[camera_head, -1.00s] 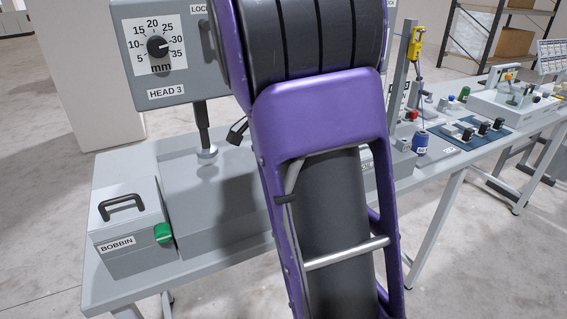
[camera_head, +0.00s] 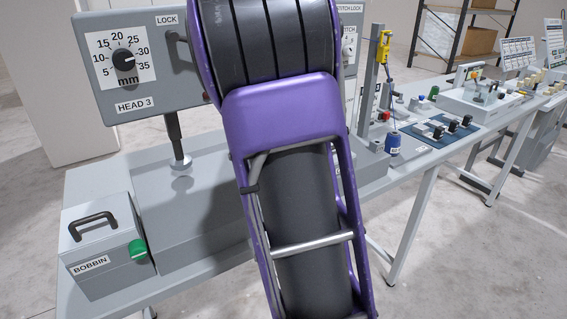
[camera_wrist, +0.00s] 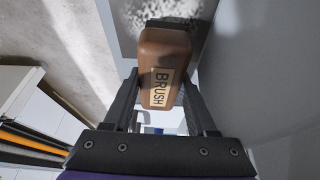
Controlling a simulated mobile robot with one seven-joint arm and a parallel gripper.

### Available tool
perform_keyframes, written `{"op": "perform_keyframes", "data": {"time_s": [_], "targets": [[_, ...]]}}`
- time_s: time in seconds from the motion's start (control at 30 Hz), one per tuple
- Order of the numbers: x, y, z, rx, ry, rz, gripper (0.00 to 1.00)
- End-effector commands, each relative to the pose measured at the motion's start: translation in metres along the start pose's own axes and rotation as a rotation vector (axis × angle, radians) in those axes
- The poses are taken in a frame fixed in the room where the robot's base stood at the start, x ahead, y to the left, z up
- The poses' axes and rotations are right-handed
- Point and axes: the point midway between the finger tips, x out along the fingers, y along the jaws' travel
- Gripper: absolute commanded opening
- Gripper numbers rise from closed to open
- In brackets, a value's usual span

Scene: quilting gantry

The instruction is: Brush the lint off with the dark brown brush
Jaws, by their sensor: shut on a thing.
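In the wrist view my gripper (camera_wrist: 160,88) is shut on a brown brush (camera_wrist: 163,50), with one finger on each side of its block. The label on the block reads BRUSH. Dark bristles show at its far end, next to a pale speckled patch of lint (camera_wrist: 150,10) at the top edge. I cannot tell whether the bristles touch the lint. In the head view my own purple and black arm fills the middle and hides the gripper, the brush and the lint.
A grey HEAD 3 machine (camera_head: 145,107) with a dial stands behind my arm. A BOBBIN box (camera_head: 103,245) with a handle and green knob sits at the table's left end. To the right are a blue spool (camera_head: 393,143), a yellow hanging control (camera_head: 383,47) and a further table.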

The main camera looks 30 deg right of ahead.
Motion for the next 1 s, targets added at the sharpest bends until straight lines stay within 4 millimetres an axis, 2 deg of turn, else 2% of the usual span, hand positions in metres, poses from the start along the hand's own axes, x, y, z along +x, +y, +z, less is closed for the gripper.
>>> {"op": "perform_keyframes", "data": {"time_s": [0.27,0.6,0.87,1.0], "targets": [[0.002,-0.001,0.0,-0.002,-0.001,-0.004,0.13],[-0.006,0.0,0.025,-0.003,-0.001,-0.005,0.13],[-0.009,0.0,0.034,-0.002,-0.001,-0.005,0.13],[-0.012,0.001,0.045,-0.005,-0.001,-0.006,0.13]]}}
